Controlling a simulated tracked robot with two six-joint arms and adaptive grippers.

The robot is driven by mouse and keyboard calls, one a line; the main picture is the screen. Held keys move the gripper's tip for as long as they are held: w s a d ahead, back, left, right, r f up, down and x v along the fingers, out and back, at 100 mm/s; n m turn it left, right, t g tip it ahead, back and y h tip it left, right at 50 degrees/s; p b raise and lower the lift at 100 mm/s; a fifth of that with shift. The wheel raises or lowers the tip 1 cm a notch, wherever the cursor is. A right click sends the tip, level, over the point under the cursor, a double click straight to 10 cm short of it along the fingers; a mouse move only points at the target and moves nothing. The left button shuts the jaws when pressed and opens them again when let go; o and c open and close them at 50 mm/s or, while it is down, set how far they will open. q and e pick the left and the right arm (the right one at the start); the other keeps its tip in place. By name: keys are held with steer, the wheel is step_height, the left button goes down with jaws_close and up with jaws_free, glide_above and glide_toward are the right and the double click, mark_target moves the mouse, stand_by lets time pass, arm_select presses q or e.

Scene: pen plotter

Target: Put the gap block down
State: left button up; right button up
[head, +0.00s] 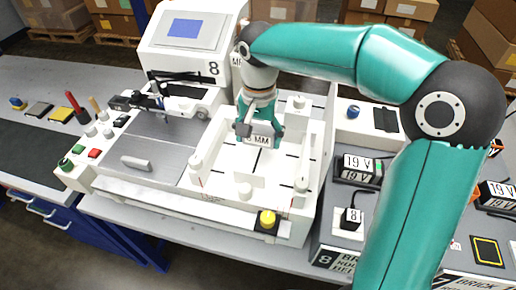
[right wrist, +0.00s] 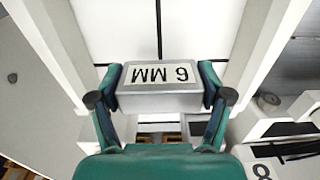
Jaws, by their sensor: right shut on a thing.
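The gap block (head: 265,134) is a small grey block with a white label reading 6 MM. In the right wrist view the gap block (right wrist: 160,88) sits between both fingers, its label upside down. My right gripper (head: 260,128) is shut on it, above the white frame (head: 313,165) on the plotter's right part. In the wrist view a pale panel with a dark line lies behind the block, between white walls. I cannot tell whether the block touches anything below. My left gripper is not in view.
White posts (head: 245,190) stand around the frame's edge. The plotter's screen unit (head: 187,30) rises behind, and a yellow knob (head: 267,219) is at the front. At right are 19 V power bricks (head: 357,170). The grey plate (head: 150,150) at left has bare room.

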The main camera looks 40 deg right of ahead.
mark_target(258, 145)
steer(key=shift+f, duration=2.2)
steer(key=o, duration=1.2)
steer(key=shift+f, duration=0.1)
steer(key=shift+o, duration=0.2)
step_height(258, 145, up, 12)
steer(key=shift+r+p, duration=0.15)
steer(key=shift+p, duration=0.15)
